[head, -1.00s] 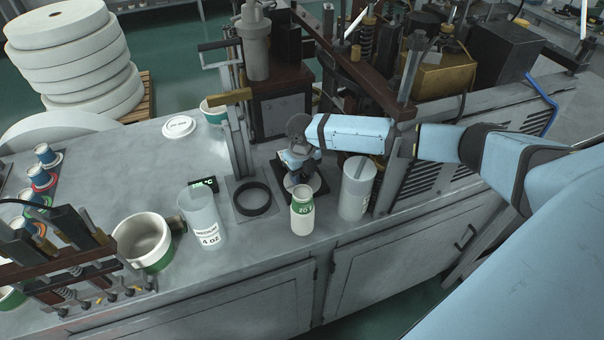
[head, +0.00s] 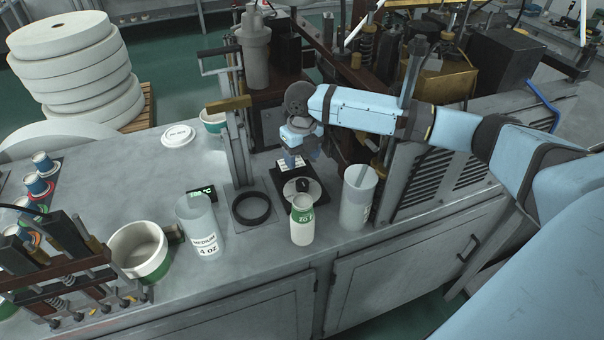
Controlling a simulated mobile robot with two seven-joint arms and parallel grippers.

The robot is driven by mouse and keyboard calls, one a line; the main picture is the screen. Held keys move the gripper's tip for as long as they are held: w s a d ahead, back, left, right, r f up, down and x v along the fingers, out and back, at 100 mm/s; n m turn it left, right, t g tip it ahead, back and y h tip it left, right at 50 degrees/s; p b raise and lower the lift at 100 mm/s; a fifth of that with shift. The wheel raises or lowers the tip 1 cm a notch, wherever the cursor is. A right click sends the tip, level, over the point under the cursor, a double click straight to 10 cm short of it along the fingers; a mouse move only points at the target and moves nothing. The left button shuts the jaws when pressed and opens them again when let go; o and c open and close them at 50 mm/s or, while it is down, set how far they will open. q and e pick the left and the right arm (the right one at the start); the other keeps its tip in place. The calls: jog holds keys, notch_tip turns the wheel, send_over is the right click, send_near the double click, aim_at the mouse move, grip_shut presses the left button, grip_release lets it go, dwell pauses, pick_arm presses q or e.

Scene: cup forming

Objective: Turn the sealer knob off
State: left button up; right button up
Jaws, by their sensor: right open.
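The knob (head: 303,185) is small and black, on a round pale dial (head: 290,190) set in a black square plate (head: 318,188). It stands on the grey bench behind a white and green bottle that hides part of the dial's front edge. My right gripper (head: 298,161) is pale blue and open, pointing down above the back of the plate. It is apart from the knob and holds nothing. The knob's exact pointing is too small to read. My left gripper is out of view.
The bottle (head: 302,222) stands directly in front of the dial. A clear container (head: 357,200) is to its right. A black ring (head: 251,207), a 4 oz cup (head: 199,228) and a small display (head: 201,194) are to the left. Machine posts (head: 238,145) rise close by.

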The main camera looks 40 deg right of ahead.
notch_tip(320, 180, up, 4)
jog(key=shift+f, duration=0.25)
jog(key=shift+f, duration=0.1)
dwell(0.4)
